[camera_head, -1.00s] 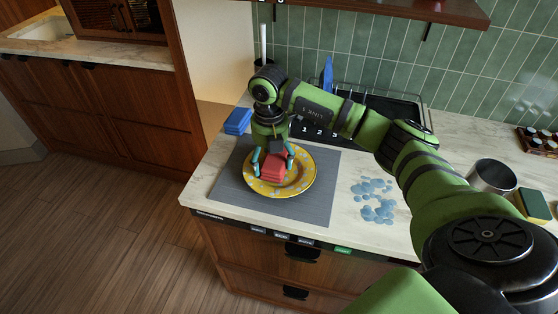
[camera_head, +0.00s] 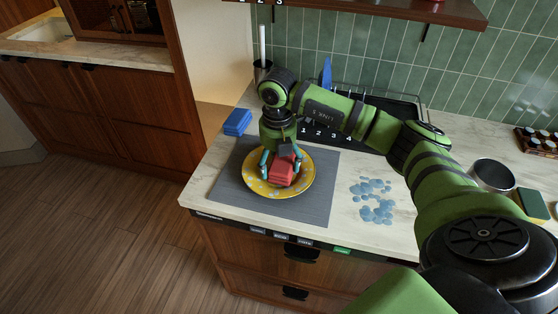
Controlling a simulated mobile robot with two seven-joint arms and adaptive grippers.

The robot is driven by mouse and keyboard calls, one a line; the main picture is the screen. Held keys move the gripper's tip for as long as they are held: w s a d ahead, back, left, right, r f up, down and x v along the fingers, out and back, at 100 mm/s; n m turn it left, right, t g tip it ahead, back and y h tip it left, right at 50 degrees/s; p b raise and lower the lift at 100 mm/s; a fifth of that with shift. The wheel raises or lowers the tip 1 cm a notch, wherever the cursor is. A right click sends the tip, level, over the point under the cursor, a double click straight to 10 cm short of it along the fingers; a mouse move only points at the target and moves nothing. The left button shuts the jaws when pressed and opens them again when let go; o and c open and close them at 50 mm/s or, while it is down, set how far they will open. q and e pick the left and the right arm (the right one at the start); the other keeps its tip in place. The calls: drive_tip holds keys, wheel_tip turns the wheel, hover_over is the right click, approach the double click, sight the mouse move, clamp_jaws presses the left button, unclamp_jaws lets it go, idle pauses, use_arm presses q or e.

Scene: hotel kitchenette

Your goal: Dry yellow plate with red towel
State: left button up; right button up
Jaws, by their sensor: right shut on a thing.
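The yellow plate (camera_head: 301,188) with pale spots lies flat on a grey mat (camera_head: 232,192) on the counter. The red towel (camera_head: 283,175), folded into a small block, is on the plate near its middle. My right gripper (camera_head: 279,164) points down over the plate and is shut on the red towel, its fingers on either side of it. The towel looks to be touching the plate; the exact contact is hidden. My left gripper is not in view.
A blue folded cloth (camera_head: 238,122) lies at the counter's left edge. Blue water-like spots (camera_head: 374,200) lie right of the mat. A metal pot (camera_head: 491,174) and a sponge (camera_head: 531,205) stand further right. A dark rack (camera_head: 390,108) is behind my arm.

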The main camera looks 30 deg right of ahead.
drive_tip(key=shift+w+a, duration=0.65)
drive_tip(key=shift+w, duration=0.15)
drive_tip(key=shift+w+a, duration=0.4)
drive_tip(key=shift+a, duration=0.05)
drive_tip(key=shift+s+d, duration=0.65)
drive_tip(key=shift+d, duration=0.05)
drive_tip(key=shift+s+d+r, duration=0.1)
drive_tip(key=shift+s+d, duration=0.6)
drive_tip(key=shift+s, duration=0.25)
drive_tip(key=shift+w+a+b, duration=0.35)
drive_tip(key=shift+w+a, duration=1.05)
drive_tip(key=shift+w, duration=0.2)
drive_tip(key=shift+s+d, duration=0.55)
drive_tip(key=shift+s+d+p, duration=0.4)
drive_tip(key=shift+s+d, duration=0.45)
drive_tip(key=shift+s, duration=0.2)
drive_tip(key=shift+w+a, duration=0.2)
drive_tip(key=shift+w, duration=0.05)
drive_tip(key=shift+w+a+b, duration=0.45)
drive_tip(key=shift+w+a, duration=0.7)
drive_tip(key=shift+w, duration=0.2)
drive_tip(key=shift+s+d+p, duration=0.35)
drive_tip(key=shift+s+d, duration=0.65)
drive_tip(key=shift+s, duration=0.05)
drive_tip(key=shift+s+d, duration=0.4)
drive_tip(key=shift+s, duration=0.15)
